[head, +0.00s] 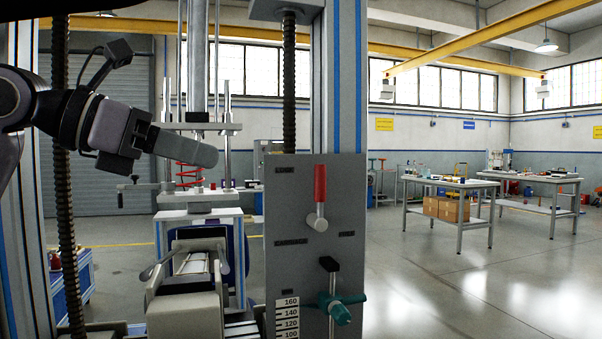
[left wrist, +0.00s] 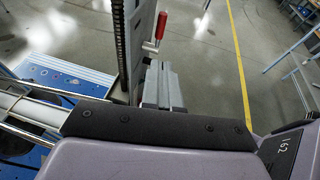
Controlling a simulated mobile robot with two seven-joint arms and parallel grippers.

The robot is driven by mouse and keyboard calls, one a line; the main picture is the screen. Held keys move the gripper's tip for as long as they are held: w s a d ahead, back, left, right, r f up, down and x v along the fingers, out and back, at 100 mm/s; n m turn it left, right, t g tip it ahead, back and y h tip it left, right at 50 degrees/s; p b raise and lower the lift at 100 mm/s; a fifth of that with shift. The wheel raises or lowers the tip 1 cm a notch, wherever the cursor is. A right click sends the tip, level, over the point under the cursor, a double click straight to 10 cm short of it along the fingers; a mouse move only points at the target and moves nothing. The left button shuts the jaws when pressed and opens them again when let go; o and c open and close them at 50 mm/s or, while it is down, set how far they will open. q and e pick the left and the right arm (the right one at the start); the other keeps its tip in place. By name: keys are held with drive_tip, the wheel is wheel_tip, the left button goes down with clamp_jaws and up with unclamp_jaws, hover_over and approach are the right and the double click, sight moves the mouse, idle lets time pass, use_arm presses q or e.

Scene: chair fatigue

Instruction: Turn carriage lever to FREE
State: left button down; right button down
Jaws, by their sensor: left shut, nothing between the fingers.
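A lever with a red grip (head: 320,184) stands upright on a grey panel (head: 291,210), its round pale hub (head: 317,222) at the lower end. Dark label marks surround it, too small to read, so I cannot tell which is FREE. The red grip also shows in the left wrist view (left wrist: 161,25), beyond the grey fingers (left wrist: 160,85). My left gripper (head: 212,156) is shut and empty, pointing right, left of the panel and a little above the lever in the head view. It appears apart from the lever. My right gripper is not in view.
Below the lever, a teal clamp knob (head: 340,312) with a black-topped post sits beside a number scale (head: 287,318). A threaded column (head: 289,80) and blue-striped frame rise above the panel. Workbenches (head: 450,184) are far right.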

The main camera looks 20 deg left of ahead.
use_arm(q)
approach(314, 178)
drive_tip(key=x, duration=0.5)
drive_tip(key=shift+f+p, duration=0.25)
drive_tip(key=shift+p, duration=0.1)
drive_tip(key=shift+w+d, duration=0.5)
drive_tip(key=shift+d, duration=0.05)
